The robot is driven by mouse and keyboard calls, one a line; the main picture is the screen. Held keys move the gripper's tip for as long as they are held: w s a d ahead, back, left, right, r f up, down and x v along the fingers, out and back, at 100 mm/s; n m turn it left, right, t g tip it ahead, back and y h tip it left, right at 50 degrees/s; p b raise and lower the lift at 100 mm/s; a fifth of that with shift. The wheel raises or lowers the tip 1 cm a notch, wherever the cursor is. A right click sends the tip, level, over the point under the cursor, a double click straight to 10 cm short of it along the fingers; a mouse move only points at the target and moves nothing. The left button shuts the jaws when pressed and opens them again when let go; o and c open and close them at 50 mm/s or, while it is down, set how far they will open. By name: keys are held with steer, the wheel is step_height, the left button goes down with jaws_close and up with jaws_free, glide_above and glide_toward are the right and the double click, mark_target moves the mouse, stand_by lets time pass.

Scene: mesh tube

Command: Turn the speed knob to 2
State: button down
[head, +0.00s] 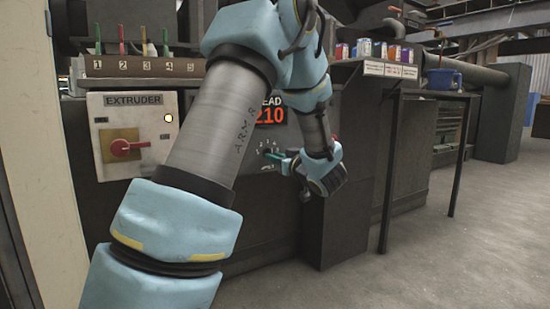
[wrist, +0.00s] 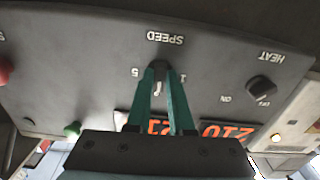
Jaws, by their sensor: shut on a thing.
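The speed knob (wrist: 159,71) is on the dark panel (wrist: 100,70), under the upside-down word SPEED in the wrist view. The numbers 5 and 1 show on either side of it. My gripper (wrist: 160,72) is shut on the speed knob, with its two teal fingers on either side of it. A pale part of the knob shows between the fingers, but the exact number it points to cannot be read. In the head view my gripper (head: 274,155) reaches the panel from the right, and the knob is mostly hidden there.
A HEAT knob (wrist: 262,86) sits to the right in the wrist view, and a green button (wrist: 72,130) and red button (wrist: 4,70) to the left. An extruder box (head: 118,115) with a red switch (head: 122,147) is at left. A black-legged table (head: 430,97) stands right.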

steer(key=shift+d+n+b, duration=0.1)
steer(key=shift+n+b, duration=1)
steer(key=shift+n, duration=2.5)
steer(key=c, duration=0.8)
jaws_free()
steer(key=p+v, duration=0.3)
steer(key=v, duration=0.7)
steer(key=shift+s+d+p, duration=0.2)
steer(key=shift+s+p, duration=0.1)
